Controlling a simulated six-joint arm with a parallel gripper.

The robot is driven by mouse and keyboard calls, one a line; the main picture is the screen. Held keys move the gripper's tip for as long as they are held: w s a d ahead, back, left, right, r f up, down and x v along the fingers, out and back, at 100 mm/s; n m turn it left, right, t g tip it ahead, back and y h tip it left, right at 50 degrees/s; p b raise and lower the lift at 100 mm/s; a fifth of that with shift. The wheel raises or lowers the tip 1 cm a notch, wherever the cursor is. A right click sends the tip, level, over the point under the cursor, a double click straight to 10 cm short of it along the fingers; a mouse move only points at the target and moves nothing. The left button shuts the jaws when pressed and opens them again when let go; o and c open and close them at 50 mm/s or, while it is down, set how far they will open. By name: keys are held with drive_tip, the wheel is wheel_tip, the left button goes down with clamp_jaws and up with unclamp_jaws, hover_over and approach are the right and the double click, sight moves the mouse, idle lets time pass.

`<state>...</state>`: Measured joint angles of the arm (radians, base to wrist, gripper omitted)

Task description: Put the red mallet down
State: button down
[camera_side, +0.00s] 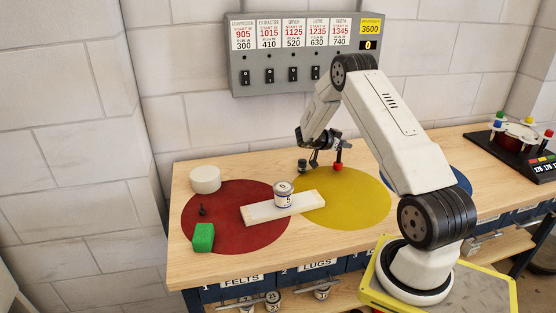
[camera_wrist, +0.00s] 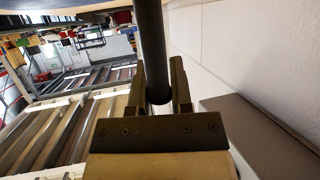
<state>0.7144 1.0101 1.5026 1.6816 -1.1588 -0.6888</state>
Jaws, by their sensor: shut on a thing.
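The red mallet shows in the side view as a small red head (camera_side: 338,167) under a short dark handle, low over or on the yellow disc (camera_side: 362,208) near its back edge. Whether the head touches the disc I cannot tell. My gripper (camera_side: 333,144) is just above it, shut on the handle. In the wrist view a dark rod (camera_wrist: 151,45) runs up from between the two fingers of my gripper (camera_wrist: 160,85). The mallet's head is not visible there.
A small dark object (camera_side: 302,165) stands left of the gripper. A pale board (camera_side: 258,213) with a labelled tin (camera_side: 284,195) spans the red disc (camera_side: 230,235) and yellow disc. The red disc also has a green block (camera_side: 203,237) and white cylinder (camera_side: 205,179). The yellow disc's front is clear.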

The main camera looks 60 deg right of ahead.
drive_tip(key=shift+f, duration=0.7)
drive_tip(key=shift+f, duration=0.15)
drive_tip(key=c, duration=0.5)
unclamp_jaws()
drive_tip(key=shift+a+r, duration=0.1)
drive_tip(key=shift+r, duration=0.1)
drive_tip(key=v, duration=1.2)
drive_tip(key=shift+f, duration=0.1)
